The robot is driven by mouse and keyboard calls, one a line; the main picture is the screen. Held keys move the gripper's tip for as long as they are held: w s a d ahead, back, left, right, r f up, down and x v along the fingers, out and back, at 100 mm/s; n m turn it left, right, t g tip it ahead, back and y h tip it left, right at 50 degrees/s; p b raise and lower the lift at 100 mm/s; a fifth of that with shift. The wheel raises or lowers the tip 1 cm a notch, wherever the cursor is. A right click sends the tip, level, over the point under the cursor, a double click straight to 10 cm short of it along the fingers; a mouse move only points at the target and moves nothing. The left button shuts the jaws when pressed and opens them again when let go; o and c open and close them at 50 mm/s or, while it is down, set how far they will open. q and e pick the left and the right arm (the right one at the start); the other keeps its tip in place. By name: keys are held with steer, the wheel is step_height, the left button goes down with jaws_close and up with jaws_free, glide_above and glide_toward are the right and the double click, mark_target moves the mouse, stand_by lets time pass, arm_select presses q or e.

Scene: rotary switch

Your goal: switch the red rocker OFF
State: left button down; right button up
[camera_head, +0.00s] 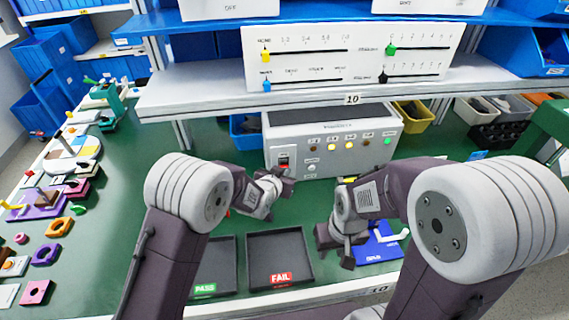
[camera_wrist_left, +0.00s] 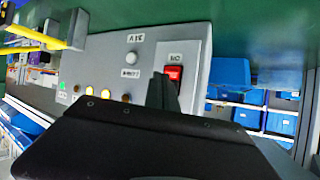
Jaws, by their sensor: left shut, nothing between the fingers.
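The red rocker (camera_head: 284,160) is on the left of the grey box's (camera_head: 345,152) front panel. In the left wrist view the red rocker (camera_wrist_left: 174,72) sits on a light plate, just beyond my fingertips. My left gripper (camera_head: 288,178) is shut and empty, in front of the panel below the rocker. In the left wrist view its dark fingers (camera_wrist_left: 160,90) partly cover the plate; I cannot tell whether they touch the rocker. Which way the rocker is tipped is too small to tell. My right gripper (camera_head: 336,246) is low over the table, right of the FAIL tray, its jaws unclear.
A PASS tray (camera_head: 214,264) and a FAIL tray (camera_head: 280,257) lie in front of the box. A blue tray (camera_head: 378,247) with a white part is at the right. A white shelf (camera_head: 220,92) overhangs the box. Several lamps (camera_head: 349,140) are lit on the panel.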

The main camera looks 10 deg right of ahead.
arm_select(q)
steer(key=shift+w, duration=0.1)
stand_by(0.4)
steer(key=shift+w, duration=0.35)
steer(key=shift+w+r, duration=0.1)
steer(key=shift+w, duration=0.25)
arm_select(e)
steer(key=shift+f, duration=0.1)
stand_by(0.4)
arm_select(q)
steer(key=shift+s+b, duration=0.3)
steer(key=shift+s, duration=0.55)
arm_select(e)
steer(key=shift+f, duration=0.15)
arm_select(q)
steer(key=shift+s+f+b, duration=0.2)
steer(key=shift+s+b, duration=0.05)
steer(key=shift+s, duration=1)
steer(key=shift+s+f+b, duration=0.2)
steer(key=shift+s+b, duration=0.05)
steer(key=shift+s, duration=0.95)
arm_select(e)
steer(key=shift+f, duration=0.55)
